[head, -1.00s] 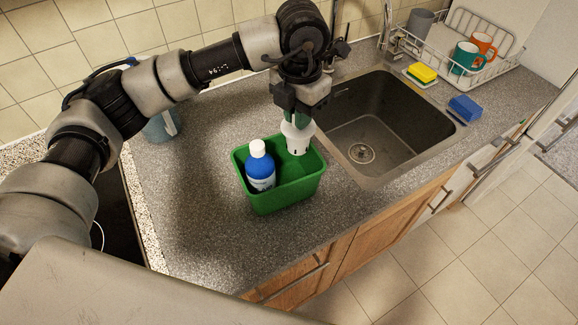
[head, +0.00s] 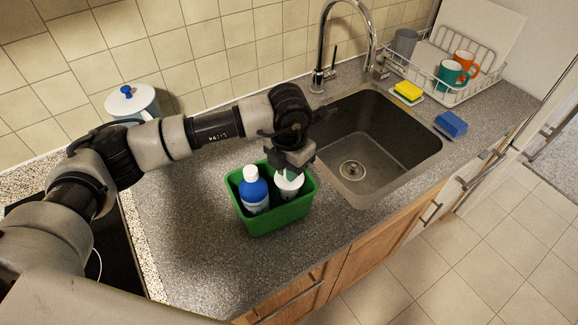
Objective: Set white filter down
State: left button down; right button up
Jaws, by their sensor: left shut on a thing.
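The white filter (head: 287,186) is inside the green caddy (head: 278,223), on its right side, beside a blue bottle with a white cap (head: 254,191). My left gripper (head: 291,170) points down from above and is shut on the top of the filter. The filter's lower part is hidden by the caddy's front wall and the bottle, so I cannot tell whether it touches the caddy floor. My right gripper is not in view.
The sink (head: 374,140) with its tall faucet (head: 330,50) lies right of the caddy. A yellow sponge (head: 408,90), a blue sponge (head: 451,123) and a dish rack (head: 453,95) with mugs stand beyond it. A lidded jug (head: 130,101) stands at the back left. Counter in front is clear.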

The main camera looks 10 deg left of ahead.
pick_arm(q)
jog(key=shift+f+b, duration=0.5)
jog(key=shift+f, duration=0.05)
jog(key=c, duration=1.1)
grip_release()
jog(key=shift+r, duration=0.1)
jog(key=shift+r+p, duration=0.6)
jog(key=shift+p, duration=0.2)
jog(key=shift+r+b, duration=1.5)
jog(key=shift+r, duration=4.5)
